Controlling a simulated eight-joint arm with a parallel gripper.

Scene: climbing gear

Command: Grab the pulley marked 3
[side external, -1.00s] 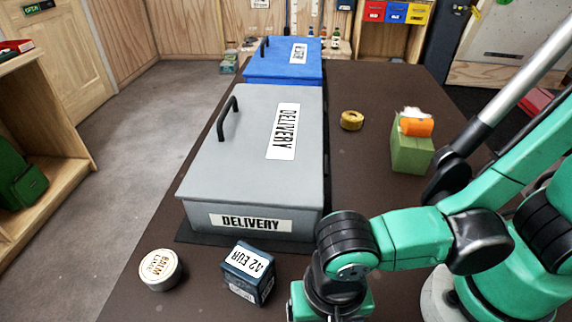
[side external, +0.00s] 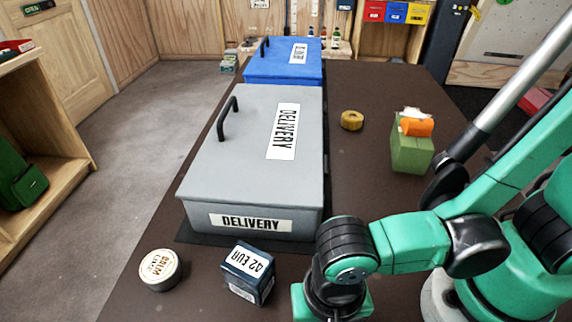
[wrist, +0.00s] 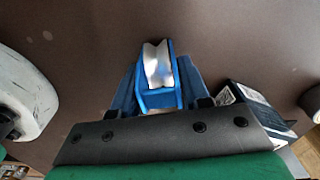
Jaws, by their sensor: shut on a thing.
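A blue pulley with a shiny silver grooved wheel (wrist: 158,66) is between the fingers of my gripper (wrist: 157,82) in the wrist view. The gripper is shut on it, with a blue finger at each side. No number shows on the pulley from this angle, so I cannot read its marking. In the side view only my green and black wrist shows at the bottom edge; the fingers and the pulley are out of sight there.
A dark blue price box (side external: 248,272) stands left of my wrist, with a round balm tin (side external: 160,269) beyond it. A large grey delivery box (side external: 245,160) and a blue one (side external: 284,68) stand behind.

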